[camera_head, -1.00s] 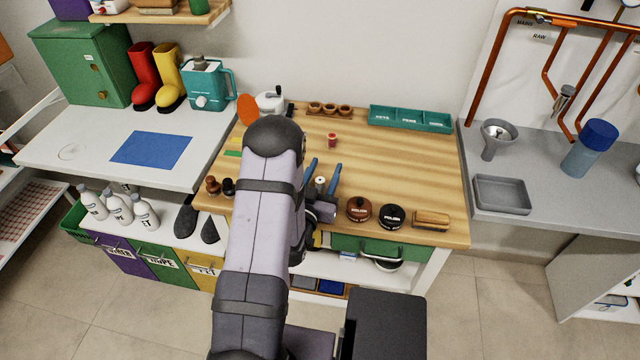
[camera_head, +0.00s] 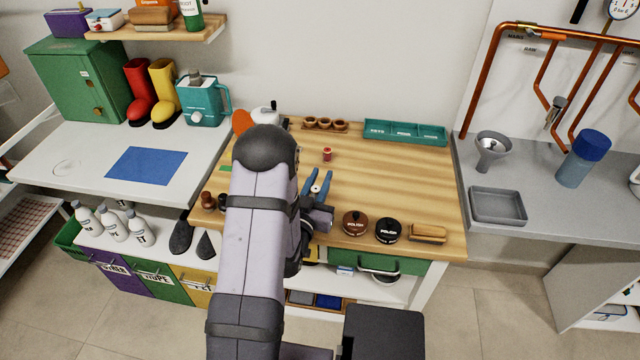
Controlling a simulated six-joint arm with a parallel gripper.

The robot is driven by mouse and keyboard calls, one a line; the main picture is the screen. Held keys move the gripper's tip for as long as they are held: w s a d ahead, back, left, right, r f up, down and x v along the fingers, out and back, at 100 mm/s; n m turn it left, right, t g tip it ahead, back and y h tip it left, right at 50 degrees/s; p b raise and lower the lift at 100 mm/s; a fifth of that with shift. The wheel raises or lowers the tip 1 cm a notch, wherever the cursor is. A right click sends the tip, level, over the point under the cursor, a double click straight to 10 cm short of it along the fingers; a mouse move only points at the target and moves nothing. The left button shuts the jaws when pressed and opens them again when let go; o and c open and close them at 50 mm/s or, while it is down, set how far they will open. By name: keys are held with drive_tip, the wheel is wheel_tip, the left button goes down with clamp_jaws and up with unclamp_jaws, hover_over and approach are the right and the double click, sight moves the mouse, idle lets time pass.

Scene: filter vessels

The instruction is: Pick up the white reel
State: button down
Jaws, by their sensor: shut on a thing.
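My gripper (camera_head: 318,184) has blue fingers and is over the front middle of the wooden bench top (camera_head: 400,185). It is shut on the white reel (camera_head: 316,189), a small pale piece that shows between the fingers. The fingers hide part of the reel, and I cannot tell whether it is clear of the wood. A small red reel (camera_head: 327,154) stands on the bench just behind the gripper, apart from it.
A brown polish tin (camera_head: 355,223), a black polish tin (camera_head: 388,231) and a brush (camera_head: 428,233) line the front right edge. A teal divided tray (camera_head: 404,132) and small wooden cups (camera_head: 325,124) stand at the back. The bench's right middle is clear.

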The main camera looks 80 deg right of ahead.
wheel_tip(320, 180, up, 8)
idle(0.5)
